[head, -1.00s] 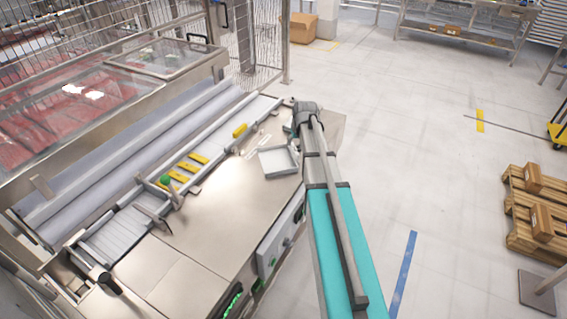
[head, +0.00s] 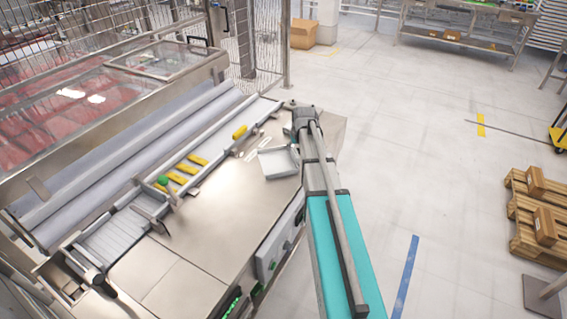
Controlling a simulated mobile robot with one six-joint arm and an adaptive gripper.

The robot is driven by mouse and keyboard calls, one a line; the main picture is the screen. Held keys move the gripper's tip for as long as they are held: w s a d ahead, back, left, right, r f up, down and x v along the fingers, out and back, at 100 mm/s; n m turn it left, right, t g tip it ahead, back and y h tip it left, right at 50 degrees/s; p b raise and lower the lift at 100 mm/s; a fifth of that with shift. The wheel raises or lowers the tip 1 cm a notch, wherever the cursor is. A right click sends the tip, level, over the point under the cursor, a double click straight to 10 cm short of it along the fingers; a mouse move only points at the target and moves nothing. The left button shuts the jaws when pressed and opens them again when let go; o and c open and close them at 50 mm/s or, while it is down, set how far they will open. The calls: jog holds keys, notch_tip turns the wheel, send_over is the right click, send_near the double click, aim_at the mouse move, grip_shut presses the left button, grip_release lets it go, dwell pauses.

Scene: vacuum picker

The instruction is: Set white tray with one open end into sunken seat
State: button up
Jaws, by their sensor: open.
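The white tray (head: 277,163) lies on the steel worktop, near its right edge. It is shallow, and I cannot tell which end is open. My arm reaches up from the bottom of the view, and its end with my gripper (head: 297,138) is just right of and behind the tray. The jaws are small and mostly hidden by my own arm; they are open, and I cannot tell whether they touch the tray. A long pale channel (head: 212,142) runs diagonally along the worktop, left of the tray. I cannot make out for sure which recess is the sunken seat.
Yellow pieces (head: 186,168) lie in the channel, with another yellow block (head: 240,131) farther up. A green knob (head: 163,180) stands beside them. Long grey rollers (head: 140,150) lie behind. The worktop's front part (head: 215,215) is clear. Pallets with boxes (head: 541,215) stand far right.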

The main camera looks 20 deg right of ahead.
aim_at(295, 151)
jog(key=shift+b+x, duration=1.55)
jog(key=shift+x, duration=0.35)
jog(key=shift+s, duration=0.1)
grip_shut()
